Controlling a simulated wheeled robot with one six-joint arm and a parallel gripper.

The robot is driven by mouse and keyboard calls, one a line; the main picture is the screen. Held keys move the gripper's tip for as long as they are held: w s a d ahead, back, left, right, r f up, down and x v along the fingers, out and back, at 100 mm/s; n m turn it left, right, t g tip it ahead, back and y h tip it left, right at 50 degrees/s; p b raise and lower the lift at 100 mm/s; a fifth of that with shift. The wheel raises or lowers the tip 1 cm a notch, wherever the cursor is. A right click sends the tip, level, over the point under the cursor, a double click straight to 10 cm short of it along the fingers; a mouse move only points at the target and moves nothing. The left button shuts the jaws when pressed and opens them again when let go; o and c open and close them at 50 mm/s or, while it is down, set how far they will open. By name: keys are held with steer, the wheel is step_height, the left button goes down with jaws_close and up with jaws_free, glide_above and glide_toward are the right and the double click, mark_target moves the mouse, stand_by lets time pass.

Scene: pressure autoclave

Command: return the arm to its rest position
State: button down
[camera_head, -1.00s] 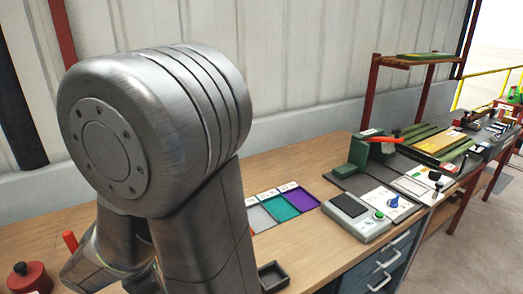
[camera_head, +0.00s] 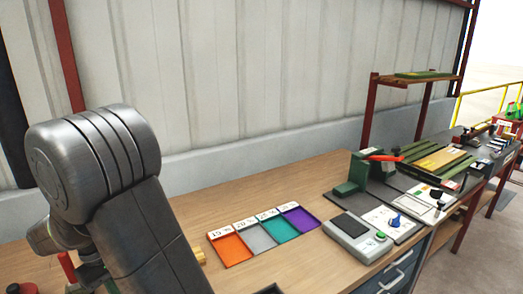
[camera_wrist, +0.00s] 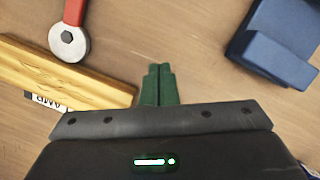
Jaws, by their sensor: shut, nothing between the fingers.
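My gripper (camera_wrist: 158,84) shows in the wrist view as two dark green fingers pressed together, shut and empty, above the wooden bench top. In the head view my grey arm stands at the left and is bent; the fingers cannot be seen there.
In the wrist view a wooden block (camera_wrist: 65,78), a red-handled tool with a round metal end (camera_wrist: 68,40) and a blue block (camera_wrist: 275,40) lie around the fingers. The head view shows an orange tray (camera_head: 230,249) among coloured trays, a control box (camera_head: 357,238) and a green press (camera_head: 357,175). Bench between is clear.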

steer(key=shift+w+a+m, duration=0.35)
steer(key=shift+w+m, duration=0.25)
steer(key=shift+w+a+m, duration=0.35)
steer(key=shift+w+m, duration=0.2)
steer(key=shift+m, duration=0.05)
steer(key=shift+d, duration=0.1)
